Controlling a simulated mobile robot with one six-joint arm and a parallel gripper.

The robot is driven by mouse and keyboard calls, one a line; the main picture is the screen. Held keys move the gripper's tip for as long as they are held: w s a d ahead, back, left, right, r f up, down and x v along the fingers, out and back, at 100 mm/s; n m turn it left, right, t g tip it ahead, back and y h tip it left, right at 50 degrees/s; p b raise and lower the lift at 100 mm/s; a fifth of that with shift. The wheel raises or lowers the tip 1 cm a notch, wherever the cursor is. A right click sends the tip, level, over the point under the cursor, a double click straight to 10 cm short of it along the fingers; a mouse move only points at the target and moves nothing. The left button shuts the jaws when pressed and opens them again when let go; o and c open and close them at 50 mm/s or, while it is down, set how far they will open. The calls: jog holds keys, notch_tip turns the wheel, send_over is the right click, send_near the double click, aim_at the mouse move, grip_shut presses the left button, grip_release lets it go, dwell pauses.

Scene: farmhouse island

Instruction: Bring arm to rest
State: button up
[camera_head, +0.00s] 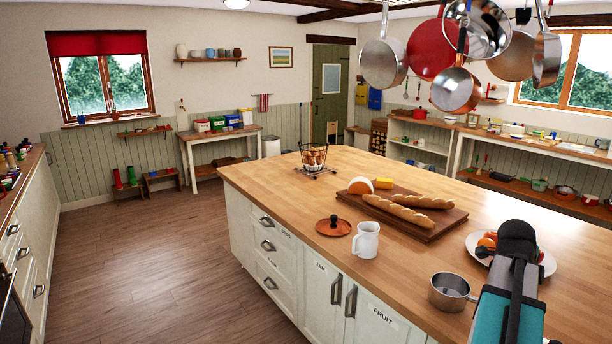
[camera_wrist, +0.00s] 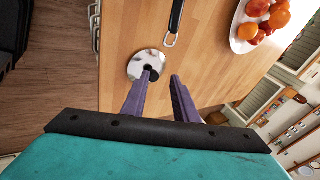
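My gripper (camera_wrist: 163,77) shows in the wrist view with its two purple fingers apart and nothing held between them. It points over the wooden island top (camera_wrist: 125,40). A round shiny metal piece (camera_wrist: 141,62) lies beyond the left fingertip, which partly overlaps it; I cannot tell the gap between them. In the head view my teal and black arm (camera_head: 508,295) rises at the lower right, over the near end of the island. My fingers cannot be made out there.
A metal saucepan (camera_head: 447,292), a white jug (camera_head: 366,240), an orange lid (camera_head: 333,226), a board (camera_head: 448,222) with bread and a fruit plate (camera_head: 549,263) stand on the island. Pans (camera_head: 455,91) hang above. Floor at left is clear.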

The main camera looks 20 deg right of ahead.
jog(key=w+a+f+n+y+b, duration=0.15)
jog(key=w+a+f, duration=0.25)
jog(key=a+f, duration=0.4)
jog(key=w+a+f+n+g+y+b, duration=0.15)
jog(key=w+a+f, duration=0.4)
jog(key=f, duration=0.55)
jog(key=w+a+f+n+t+b, duration=0.15)
jog(key=w+a+f, duration=0.25)
jog(key=a+f, duration=0.45)
jog(key=s+a+f+n+g+y+b, duration=0.1)
jog(key=s+a+f+n, duration=0.15)
jog(key=a+f, duration=0.6)
jog(key=s+a+f+n+g+b, duration=0.15)
jog(key=a+f+n, duration=0.25)
jog(key=a+f, duration=0.5)
jog(key=s+a+f+n+g+y+b, duration=0.2)
jog(key=s+a+f+n+g+b, duration=0.1)
jog(key=s+a+f+n, duration=1.5)
jog(key=shift+s+f+n, duration=0.6)
jog(key=shift+f+n, duration=0.15)
jog(key=shift+n, duration=0.45)
jog(key=shift+d+g, duration=0.1)
jog(key=shift+g, duration=0.15)
